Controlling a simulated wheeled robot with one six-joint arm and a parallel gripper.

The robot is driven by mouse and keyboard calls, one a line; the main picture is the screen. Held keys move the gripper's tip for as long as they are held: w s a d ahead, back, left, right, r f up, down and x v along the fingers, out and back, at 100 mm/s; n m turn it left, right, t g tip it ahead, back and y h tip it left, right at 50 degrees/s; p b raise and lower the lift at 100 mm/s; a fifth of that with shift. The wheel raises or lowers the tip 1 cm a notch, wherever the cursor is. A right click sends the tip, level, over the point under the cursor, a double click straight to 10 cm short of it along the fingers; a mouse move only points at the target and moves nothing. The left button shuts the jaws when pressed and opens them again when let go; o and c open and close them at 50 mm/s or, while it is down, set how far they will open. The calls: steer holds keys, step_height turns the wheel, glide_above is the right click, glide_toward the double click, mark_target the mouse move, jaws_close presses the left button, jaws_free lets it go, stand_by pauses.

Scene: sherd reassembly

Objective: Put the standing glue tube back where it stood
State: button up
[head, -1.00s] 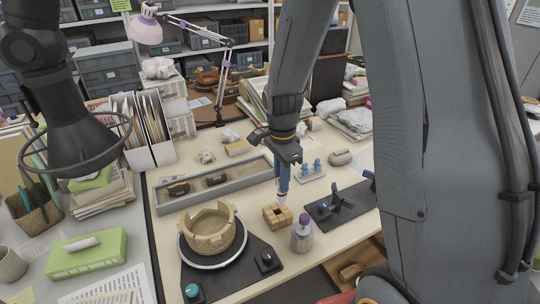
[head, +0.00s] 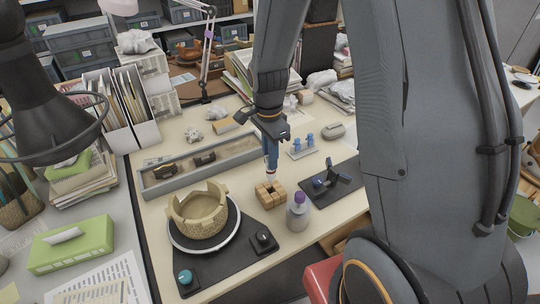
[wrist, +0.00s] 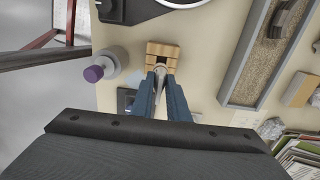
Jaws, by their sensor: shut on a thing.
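The glue tube is a slim pale tube held upright between my gripper's fingertips (head: 271,164); in the wrist view its light end (wrist: 160,69) shows between the blue fingers. My gripper is shut on it. Directly below and around its lower end is a small wooden block stand (head: 270,195) with dark openings, also seen in the wrist view (wrist: 163,49). The tube's lower end is at or just above the block's top; I cannot tell whether it is inside an opening. The fingers hide most of the tube.
A purple-capped bottle (head: 298,213) stands close to the block's right. A pottery vessel (head: 201,208) sits on a round turntable at left.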

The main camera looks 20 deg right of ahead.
mark_target(270, 173)
steer(key=shift+f+b, duration=1.35)
steer(key=shift+f, duration=1.9)
steer(key=o, duration=0.9)
steer(key=shift+c, duration=0.2)
steer(key=shift+w+a+r+b, duration=0.1)
steer(key=shift+r+b, duration=0.7)
steer(key=shift+r, duration=3.1)
